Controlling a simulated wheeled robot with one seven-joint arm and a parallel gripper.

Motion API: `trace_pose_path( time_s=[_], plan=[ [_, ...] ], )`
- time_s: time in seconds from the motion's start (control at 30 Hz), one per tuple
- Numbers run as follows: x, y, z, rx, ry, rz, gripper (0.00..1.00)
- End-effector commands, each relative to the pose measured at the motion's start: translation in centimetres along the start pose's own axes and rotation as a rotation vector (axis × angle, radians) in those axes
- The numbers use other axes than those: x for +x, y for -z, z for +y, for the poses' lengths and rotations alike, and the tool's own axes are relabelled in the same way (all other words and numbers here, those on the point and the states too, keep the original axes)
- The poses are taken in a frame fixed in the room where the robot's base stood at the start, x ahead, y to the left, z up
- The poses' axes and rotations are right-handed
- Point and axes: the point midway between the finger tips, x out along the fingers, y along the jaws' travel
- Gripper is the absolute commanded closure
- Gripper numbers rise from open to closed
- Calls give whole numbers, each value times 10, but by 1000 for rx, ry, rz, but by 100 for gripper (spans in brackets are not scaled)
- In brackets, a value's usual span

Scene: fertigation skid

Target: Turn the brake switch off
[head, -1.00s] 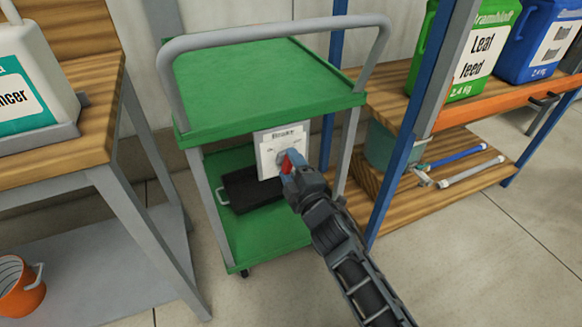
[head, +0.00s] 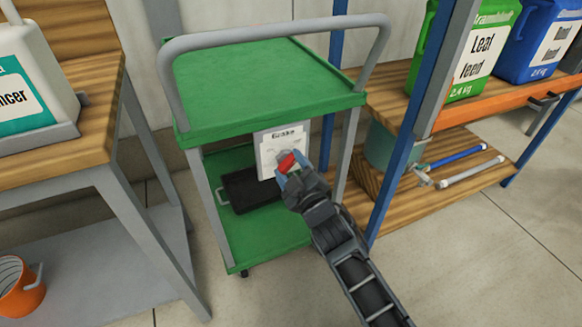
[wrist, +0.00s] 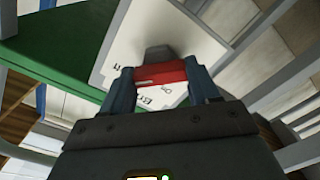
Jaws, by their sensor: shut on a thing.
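The brake switch has a red handle (head: 286,162) in front of a white plate (head: 270,153) marked "Brake", mounted under the top of the green cart. My gripper (head: 284,168) is shut on the red handle, with a finger on each side of it. In the wrist view the red handle (wrist: 161,73) lies between the two fingertips, with a dark grey mount (wrist: 159,52) behind it. The plate (wrist: 122,50) looks turned in that view and its lettering is partly covered. In the head view the handle looks tilted.
The green cart (head: 262,88) has a grey push rail and a black tray (head: 250,190) on its lower shelf. A wooden bench (head: 85,95) stands left, a blue-posted shelf (head: 405,140) close on the right. Open floor lies in front.

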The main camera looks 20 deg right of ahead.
Motion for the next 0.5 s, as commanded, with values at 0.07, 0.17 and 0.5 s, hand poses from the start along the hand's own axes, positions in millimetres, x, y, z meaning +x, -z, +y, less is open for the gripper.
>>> trace_pose_path(
  time_s=[0.07,0.17,0.5],
  plan=[
    [-1,-2,-1,5,2,-4,70],
    [-1,-2,-1,5,2,-4,70],
    [0,-1,-1,4,1,-3,22]
  ],
)
